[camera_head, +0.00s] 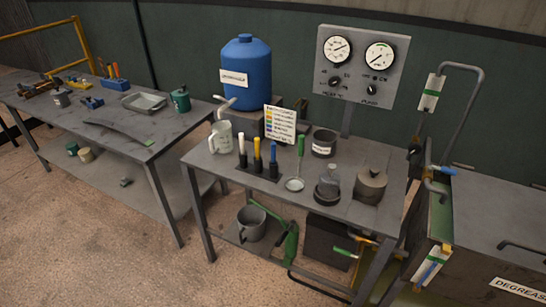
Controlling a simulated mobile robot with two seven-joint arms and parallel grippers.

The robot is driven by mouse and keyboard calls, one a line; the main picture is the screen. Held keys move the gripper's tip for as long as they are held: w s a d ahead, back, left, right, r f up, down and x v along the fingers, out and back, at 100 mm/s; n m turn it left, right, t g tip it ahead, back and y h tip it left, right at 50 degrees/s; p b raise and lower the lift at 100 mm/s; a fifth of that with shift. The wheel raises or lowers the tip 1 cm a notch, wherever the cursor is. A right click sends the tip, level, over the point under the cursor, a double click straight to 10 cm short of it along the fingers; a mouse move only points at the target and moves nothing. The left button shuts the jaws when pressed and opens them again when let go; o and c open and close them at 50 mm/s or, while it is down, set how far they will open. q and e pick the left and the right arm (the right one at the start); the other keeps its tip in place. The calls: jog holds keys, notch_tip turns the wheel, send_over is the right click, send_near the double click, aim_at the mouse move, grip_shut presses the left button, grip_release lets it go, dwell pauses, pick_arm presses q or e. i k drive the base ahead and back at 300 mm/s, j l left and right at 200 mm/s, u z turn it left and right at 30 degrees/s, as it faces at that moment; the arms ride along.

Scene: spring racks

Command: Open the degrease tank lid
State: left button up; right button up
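The degrease tank (455,283) is a grey box at the lower right, cut off by the picture's edge. A white label (518,290) on its front starts with "DEGREAS". Its grey lid (485,205) lies flat across the top and looks closed. A dark bar handle (522,249) sits near the lid's front edge and runs out of the picture at the right. Neither of my grippers is in view.
Pipes (446,72) with blue and green parts rise beside the tank. A gauge panel (361,65) stands behind. Open floor (110,250) lies at the lower left.

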aim_at(502, 220)
jog(key=z, duration=1.65)
